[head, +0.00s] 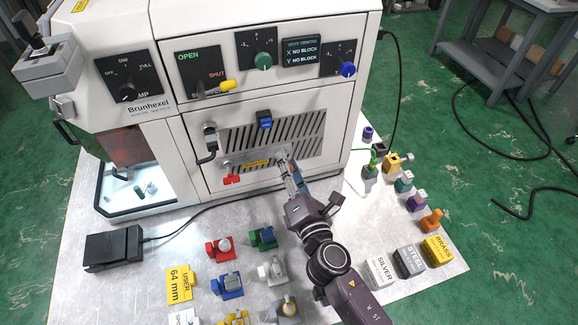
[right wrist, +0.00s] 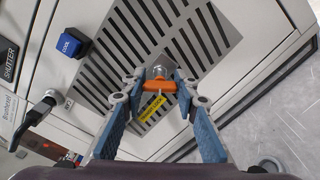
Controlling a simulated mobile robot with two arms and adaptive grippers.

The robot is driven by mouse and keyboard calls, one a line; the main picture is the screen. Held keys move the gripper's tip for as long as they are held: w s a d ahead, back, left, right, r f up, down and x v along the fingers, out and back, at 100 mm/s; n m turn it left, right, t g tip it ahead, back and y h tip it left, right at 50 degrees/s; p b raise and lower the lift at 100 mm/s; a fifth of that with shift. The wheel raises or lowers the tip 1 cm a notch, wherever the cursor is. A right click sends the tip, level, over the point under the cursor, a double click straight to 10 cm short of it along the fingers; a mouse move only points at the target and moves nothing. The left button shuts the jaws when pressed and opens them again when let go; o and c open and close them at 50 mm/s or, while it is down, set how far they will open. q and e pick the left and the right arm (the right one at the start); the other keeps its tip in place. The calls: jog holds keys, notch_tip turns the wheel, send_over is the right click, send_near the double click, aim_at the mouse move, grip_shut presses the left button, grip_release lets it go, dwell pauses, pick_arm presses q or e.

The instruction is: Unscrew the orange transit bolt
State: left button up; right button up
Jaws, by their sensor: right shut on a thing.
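The orange transit bolt (right wrist: 160,86) sits at the vented lower panel (right wrist: 185,40) of the white machine, with a silvery round part just beyond it. My right gripper (right wrist: 161,92) has its blue-padded fingers on both sides of the bolt and is shut on it. In the head view my right gripper (head: 284,164) reaches up to the right part of the vented panel and mostly hides the bolt. My left gripper is not in view.
A yellow label (right wrist: 152,108) lies beside the bolt. On the panel are a blue COOL knob (head: 264,120), a black handle (head: 208,145) and a red part (head: 231,179). Several coloured fixtures stand on the metal table below; a black pedal (head: 113,248) is at left.

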jog(key=n, duration=0.1)
jog(key=n+p, duration=0.1)
jog(key=shift+r+n, duration=0.3)
jog(key=shift+n, duration=0.1)
jog(key=shift+f+n+p, duration=0.15)
jog(key=shift+n+p, duration=0.2)
jog(key=shift+n, duration=0.75)
jog(key=o, duration=1.1)
jog(key=shift+f, duration=0.1)
jog(key=v, duration=0.4)
